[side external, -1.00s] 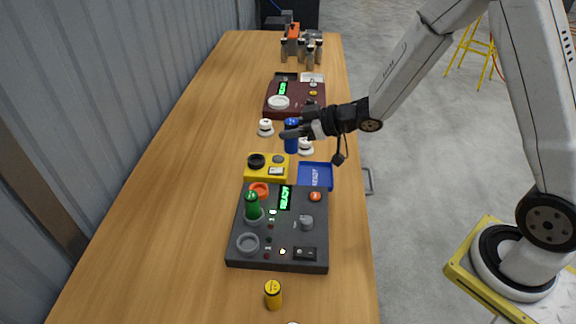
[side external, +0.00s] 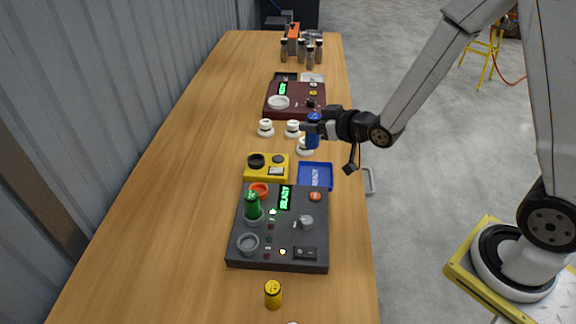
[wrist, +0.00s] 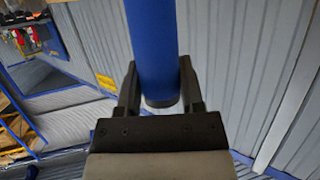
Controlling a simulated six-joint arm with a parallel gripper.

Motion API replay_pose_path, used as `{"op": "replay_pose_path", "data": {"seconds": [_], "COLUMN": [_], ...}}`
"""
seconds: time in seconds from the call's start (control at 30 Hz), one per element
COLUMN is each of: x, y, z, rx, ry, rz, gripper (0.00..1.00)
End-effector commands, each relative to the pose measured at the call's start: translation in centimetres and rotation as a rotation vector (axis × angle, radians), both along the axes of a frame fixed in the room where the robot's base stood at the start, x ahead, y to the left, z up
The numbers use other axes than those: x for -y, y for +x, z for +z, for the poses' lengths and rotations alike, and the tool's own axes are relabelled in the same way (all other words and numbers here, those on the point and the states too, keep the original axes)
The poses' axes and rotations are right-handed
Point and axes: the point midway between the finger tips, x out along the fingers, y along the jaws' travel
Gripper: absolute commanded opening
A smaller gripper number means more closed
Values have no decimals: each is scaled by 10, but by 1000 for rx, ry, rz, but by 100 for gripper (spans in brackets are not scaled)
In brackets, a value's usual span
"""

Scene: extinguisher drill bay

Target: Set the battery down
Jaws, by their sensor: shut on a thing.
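My gripper (side external: 314,129) is shut on a blue battery (side external: 312,141), a cylinder held roughly upright. In the wrist view the blue battery (wrist: 155,45) stands between the two dark fingers of my gripper (wrist: 157,88). From the side, the dark gripper crosses the battery and hides part of it. I cannot tell its exact height above the table.
White round stands (side external: 265,128) sit near the battery. A yellow box (side external: 252,174), a dark panel (side external: 238,230) with a green battery (side external: 252,207), and a maroon panel (side external: 295,112) stand along the table. A yellow battery (side external: 273,294) is in front. The table's left side is clear.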

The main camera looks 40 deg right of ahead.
Motion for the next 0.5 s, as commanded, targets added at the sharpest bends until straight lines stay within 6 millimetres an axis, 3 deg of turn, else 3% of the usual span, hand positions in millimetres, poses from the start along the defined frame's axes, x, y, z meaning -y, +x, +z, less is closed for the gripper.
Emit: {"op": "replay_pose_path", "data": {"seconds": [0.5], "x": [18], "y": [-21], "z": [-1], "rx": [-21], "ry": [-10], "rz": [-148], "gripper": [0]}}
